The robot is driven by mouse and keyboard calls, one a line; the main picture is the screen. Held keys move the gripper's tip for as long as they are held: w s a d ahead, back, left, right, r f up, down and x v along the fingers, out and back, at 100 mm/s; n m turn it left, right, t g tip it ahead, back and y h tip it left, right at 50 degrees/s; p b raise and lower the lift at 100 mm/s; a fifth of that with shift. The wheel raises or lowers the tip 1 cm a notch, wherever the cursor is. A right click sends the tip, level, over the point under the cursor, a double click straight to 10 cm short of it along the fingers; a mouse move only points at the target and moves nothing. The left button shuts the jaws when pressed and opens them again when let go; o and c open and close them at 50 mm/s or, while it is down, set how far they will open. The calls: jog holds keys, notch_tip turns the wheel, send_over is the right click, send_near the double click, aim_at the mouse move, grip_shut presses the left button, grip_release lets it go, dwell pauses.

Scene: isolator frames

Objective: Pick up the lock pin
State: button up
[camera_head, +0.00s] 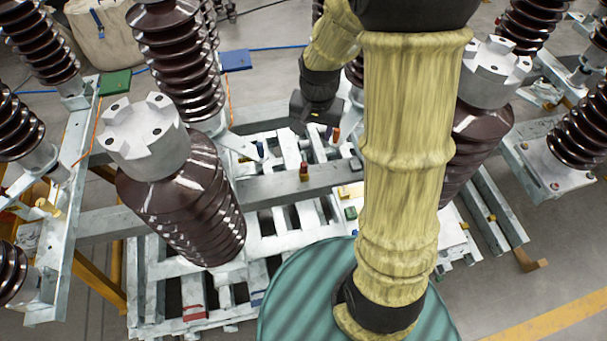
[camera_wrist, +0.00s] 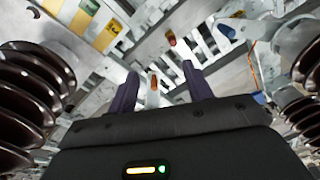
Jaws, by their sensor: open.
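My gripper (camera_wrist: 161,76) is open in the wrist view, its two dark purple fingers spread apart. A small pin with an orange-red top (camera_wrist: 154,82) shows between the fingers; I cannot tell how far beyond the tips it is. A second red-topped pin (camera_wrist: 171,38) and a blue one (camera_wrist: 225,31) stand farther off. In the head view, a red-topped pin (camera_head: 304,171) stands on a grey beam, and a blue pin (camera_head: 260,149) is to its left. Which one is the lock pin is not clear.
Large brown ribbed insulators with grey metal caps stand left (camera_head: 190,200) and right (camera_head: 475,140) of my arm. Grey steel beams (camera_head: 260,188) and slatted frames lie between them. A teal striped round surface (camera_head: 300,300) is at the front. Open floor (camera_head: 550,260) shows at the right.

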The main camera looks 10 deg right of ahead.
aim_at(304, 164)
jog(key=w+f+m+g+b, duration=0.1)
jog(key=w+f+m+b, duration=0.3)
jog(key=w+f, duration=0.5)
notch_tip(304, 164, down, 3)
jog(key=shift+w+d+f+m+b, duration=0.2)
jog(key=shift+w+m+b, duration=0.2)
jog(key=shift+m, duration=0.8)
notch_tip(304, 164, down, 12)
jog(key=shift+r+p, duration=0.1)
jog(key=shift+p, duration=1.1)
jog(key=shift+f, duration=0.2)
jog(key=shift+w+a+f+p, duration=0.15)
jog(key=shift+f+p, duration=0.3)
jog(key=shift+f, duration=0.85)
jog(key=shift+a+f+p, duration=0.1)
jog(key=shift+f+p, duration=0.35)
jog(key=shift+f, duration=0.85)
grip_shut()
